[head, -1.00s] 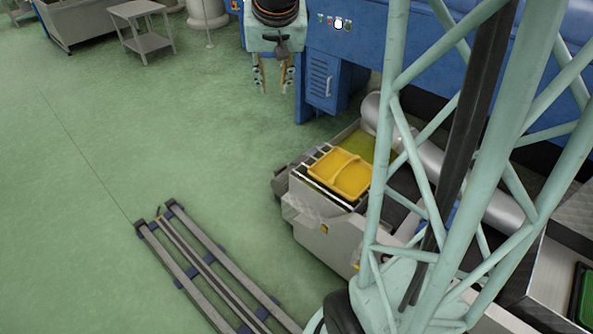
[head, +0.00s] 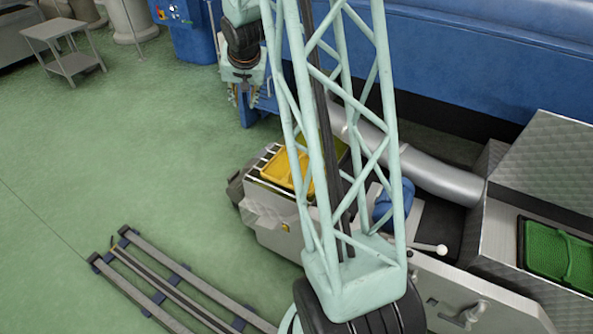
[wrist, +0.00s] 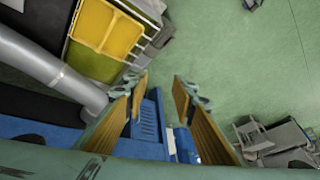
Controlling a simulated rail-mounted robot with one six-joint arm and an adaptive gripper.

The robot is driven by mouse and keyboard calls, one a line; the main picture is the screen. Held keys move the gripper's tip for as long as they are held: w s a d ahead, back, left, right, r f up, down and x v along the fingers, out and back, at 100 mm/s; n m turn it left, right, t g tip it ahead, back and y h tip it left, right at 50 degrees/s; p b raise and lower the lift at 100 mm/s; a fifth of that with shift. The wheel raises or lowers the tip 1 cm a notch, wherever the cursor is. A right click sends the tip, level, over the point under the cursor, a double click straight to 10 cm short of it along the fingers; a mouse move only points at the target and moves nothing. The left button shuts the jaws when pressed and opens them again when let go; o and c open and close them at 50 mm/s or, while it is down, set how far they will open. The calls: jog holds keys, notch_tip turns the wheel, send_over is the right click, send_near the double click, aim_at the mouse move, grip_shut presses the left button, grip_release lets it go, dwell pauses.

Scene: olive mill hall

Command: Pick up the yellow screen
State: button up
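The yellow screen (head: 287,168) is a shallow tray-like panel on top of the grey machine, partly hidden behind my lattice column in the head view. In the wrist view the yellow screen (wrist: 106,27) lies at the upper left, with a raised bar across it. My gripper (head: 244,97) hangs beyond and to the left of the screen in the head view, apart from it. In the wrist view my gripper (wrist: 160,82) has its fingers spread, with nothing between them but floor and a blue cabinet.
The grey machine (head: 266,222) bears the screen beside white rack bars. A silver pipe (head: 430,172) runs behind it. A green screen (head: 560,252) lies at the right. Rails (head: 175,285) lie on the floor; open green floor is at left.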

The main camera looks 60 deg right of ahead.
jog(key=s+d+f+m, duration=0.2)
jog(key=d+f, duration=0.5)
jog(key=f, duration=0.6)
jog(key=s+d+f+m+t, duration=0.1)
jog(key=s+d+f, duration=0.3)
jog(key=d+f, duration=0.4)
jog(key=s+d+f+m, duration=0.4)
jog(key=d+f, duration=0.4)
jog(key=f, duration=1)
jog(key=shift+d+p, duration=0.2)
jog(key=shift+p, duration=0.1)
jog(key=shift+b+x, duration=0.8)
jog(key=shift+x, duration=3.55)
jog(key=shift+w+r, duration=0.1)
jog(key=shift+w, duration=0.05)
jog(key=shift+b+x, duration=0.8)
jog(key=shift+x, duration=1.8)
jog(key=shift+w+r, duration=0.1)
jog(key=shift+r, duration=0.05)
